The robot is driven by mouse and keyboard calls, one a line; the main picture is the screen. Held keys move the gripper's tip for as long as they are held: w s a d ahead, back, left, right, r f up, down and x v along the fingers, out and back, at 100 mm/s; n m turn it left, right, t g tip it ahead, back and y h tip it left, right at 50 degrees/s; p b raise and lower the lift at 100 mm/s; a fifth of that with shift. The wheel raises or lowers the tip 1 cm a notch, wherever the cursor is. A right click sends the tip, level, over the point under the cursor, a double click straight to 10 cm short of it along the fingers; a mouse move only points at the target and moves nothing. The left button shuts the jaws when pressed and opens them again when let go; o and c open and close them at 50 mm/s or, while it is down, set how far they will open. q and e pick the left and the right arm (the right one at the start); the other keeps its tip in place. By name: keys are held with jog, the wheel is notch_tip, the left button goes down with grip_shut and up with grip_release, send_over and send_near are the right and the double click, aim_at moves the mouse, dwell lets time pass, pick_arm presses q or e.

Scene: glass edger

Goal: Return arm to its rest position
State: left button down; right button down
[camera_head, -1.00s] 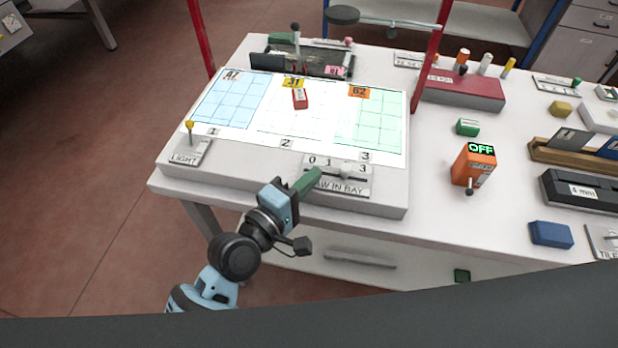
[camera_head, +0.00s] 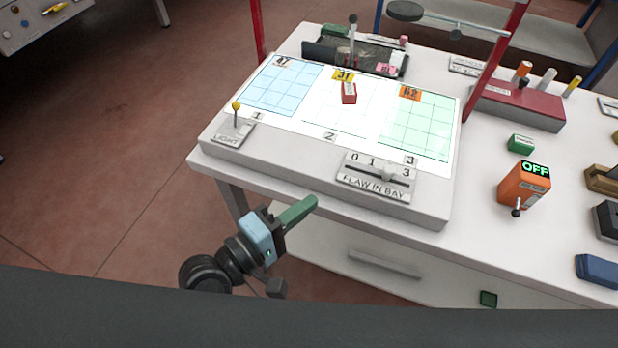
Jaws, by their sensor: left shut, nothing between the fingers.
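My left gripper (camera_head: 300,210) is blue with green fingers. It is shut and empty, in front of the workbench's near edge, at the lower middle of the head view. It is apart from the "FLAW IN BAY" slider panel (camera_head: 362,188), whose knob sits toward the right, near the 3. My left arm runs down to the lower edge of the view, where a dark band hides the rest. My right gripper is not in view.
The white workbench (camera_head: 300,160) carries a lit panel with blue, white and green grids. A red block (camera_head: 349,93) lies on it. A light switch (camera_head: 234,128) is at its left corner. An orange box (camera_head: 523,186) reading OFF stands right. Open floor (camera_head: 110,150) lies left.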

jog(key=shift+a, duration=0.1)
